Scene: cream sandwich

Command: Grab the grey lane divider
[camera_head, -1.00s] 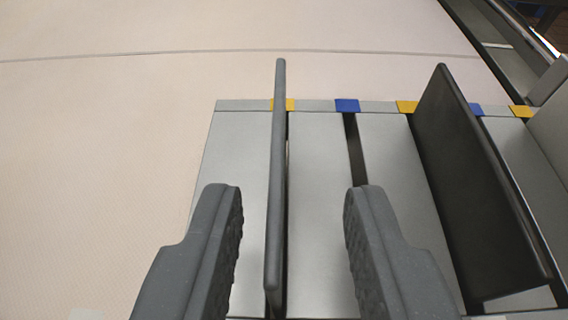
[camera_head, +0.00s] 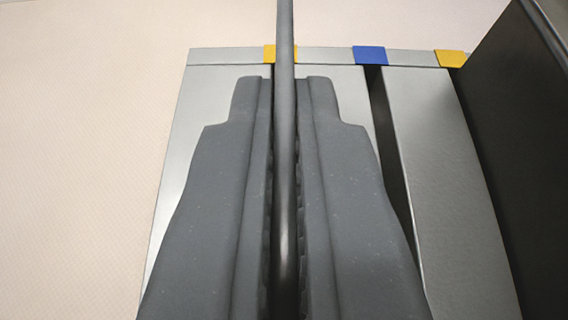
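A thin grey lane divider (camera_head: 285,35) stands upright, seen edge-on, in the slot marked by a yellow tab on a grey metal base. My gripper (camera_head: 285,85) is shut on this divider, one dark ribbed finger against each side. The divider's top edge runs from between the fingers out past their tips to the upper picture edge. Its lower part is hidden by the fingers.
A second, dark divider (camera_head: 525,130) stands to the right. Between them is an empty slot with a blue tab (camera_head: 370,55) on the metal base (camera_head: 430,150). A pale, bare surface (camera_head: 80,150) lies to the left and behind.

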